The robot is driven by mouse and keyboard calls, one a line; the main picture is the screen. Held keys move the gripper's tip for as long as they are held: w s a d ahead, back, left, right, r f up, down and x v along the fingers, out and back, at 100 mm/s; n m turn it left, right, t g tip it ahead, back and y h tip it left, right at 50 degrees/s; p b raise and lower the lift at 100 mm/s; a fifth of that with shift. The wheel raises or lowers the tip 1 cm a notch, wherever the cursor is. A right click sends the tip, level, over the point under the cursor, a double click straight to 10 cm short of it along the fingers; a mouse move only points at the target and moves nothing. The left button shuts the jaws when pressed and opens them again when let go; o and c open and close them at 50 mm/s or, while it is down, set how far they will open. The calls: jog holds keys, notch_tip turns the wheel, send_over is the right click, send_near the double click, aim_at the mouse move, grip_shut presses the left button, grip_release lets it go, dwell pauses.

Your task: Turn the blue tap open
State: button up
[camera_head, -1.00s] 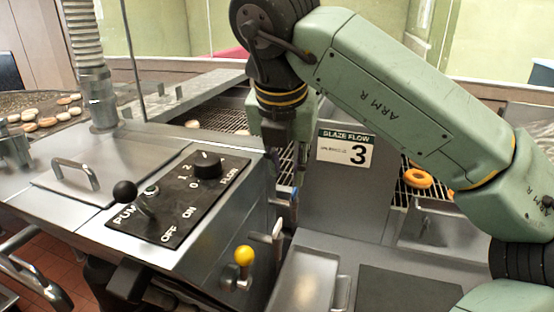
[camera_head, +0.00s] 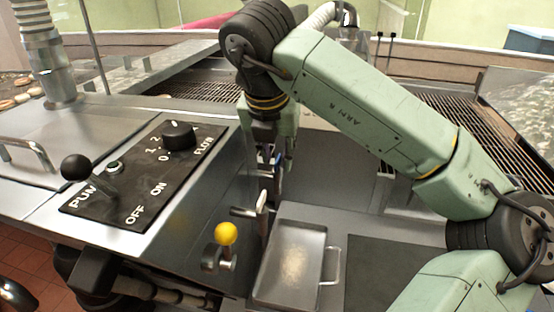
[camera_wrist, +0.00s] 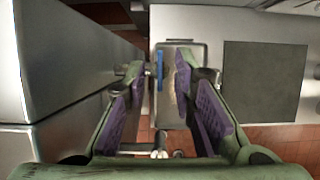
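The blue tap (camera_wrist: 160,68) shows as a narrow blue handle in the wrist view, on a short metal stem from the steel cabinet side at left. My gripper (camera_wrist: 160,72) has its purple-padded fingers apart, one on each side of the blue handle. I see a gap on the right side; contact on the left side I cannot tell. In the head view my gripper (camera_head: 271,172) points down beside the cabinet's right side, and its fingers mostly hide the blue tap.
A white-handled tap (camera_head: 262,203) and a yellow-knobbed tap (camera_head: 226,236) stick out nearer on the same cabinet side. A steel tray (camera_head: 290,262) lies right of them. The pump control panel (camera_head: 147,172) with its black-knobbed lever is on the cabinet top.

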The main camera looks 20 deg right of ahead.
jog(key=shift+w+f, duration=0.1)
jog(key=shift+f, duration=0.15)
jog(key=shift+c, duration=0.6)
grip_shut()
